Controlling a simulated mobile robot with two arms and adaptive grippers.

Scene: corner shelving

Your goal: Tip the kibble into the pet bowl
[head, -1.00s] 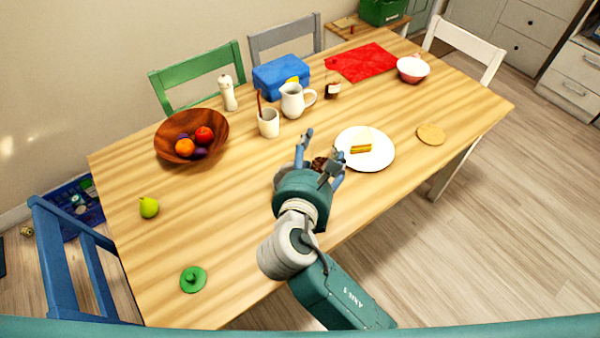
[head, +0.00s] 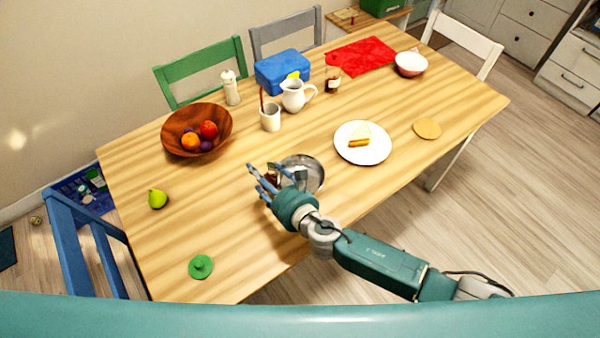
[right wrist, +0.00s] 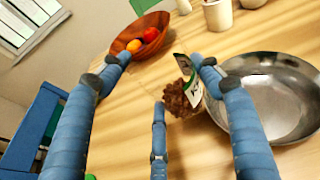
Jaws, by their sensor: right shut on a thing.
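The pet bowl (head: 311,170) is a wide, shiny metal bowl near the table's front edge; it also shows at the right of the right wrist view (right wrist: 285,100), and its visible inside looks empty. My right gripper (head: 264,178) is just left of the bowl, its fingers around a small kibble pack (right wrist: 189,62). The pack is green and white with a lumpy brown patch at its lower left; I cannot tell if this is loose kibble or print. The pack overlaps the bowl's left rim in the right wrist view. My left gripper is out of view.
The wooden table (head: 240,235) holds a plate with a sandwich (head: 362,155), a white mug (head: 270,123), a jug (head: 293,95), a fruit bowl (head: 172,140), a pear (head: 157,199) and a green lid (head: 201,267). The front left of the table is mostly clear.

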